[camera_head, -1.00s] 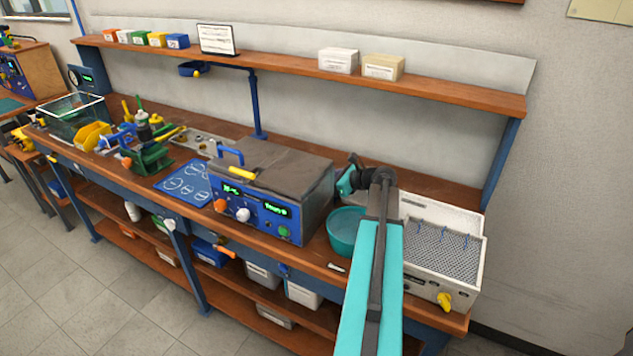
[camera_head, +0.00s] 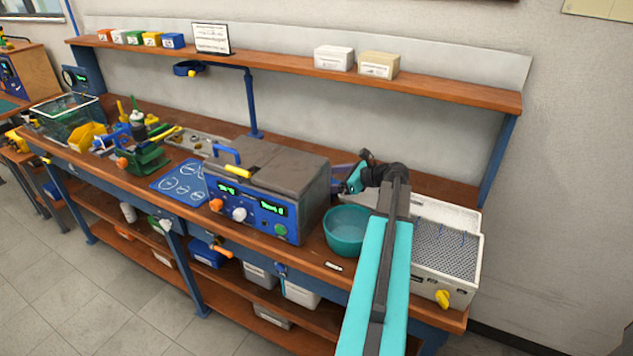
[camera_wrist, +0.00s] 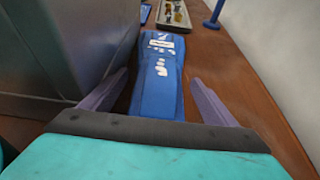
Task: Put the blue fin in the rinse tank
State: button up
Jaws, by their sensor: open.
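A long blue fin-like piece with pale markings (camera_wrist: 158,85) lies on the wooden bench in the wrist view, beside a large grey box wall. I take it for the blue fin. My gripper (camera_wrist: 158,98) is open, with one purple-grey finger on each side of the piece's near end. I cannot tell whether either finger touches it. In the head view my gripper (camera_head: 340,178) is low behind the right end of the grey-topped machine, which hides the fin. A clear-walled tank (camera_head: 70,118) stands at the bench's far left; it may be the rinse tank.
The grey-topped machine (camera_head: 268,160) stands close to the left of my gripper. A teal bowl (camera_head: 347,240) is in front, and a white mesh-topped unit (camera_head: 440,260) is to the right. Tools and a green stand (camera_head: 148,160) crowd the left bench. A shelf (camera_head: 300,70) runs above.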

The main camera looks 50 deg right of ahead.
jog(key=b+v, duration=0.1)
jog(key=v, duration=0.6)
jog(key=shift+s, duration=0.15)
dwell(0.4)
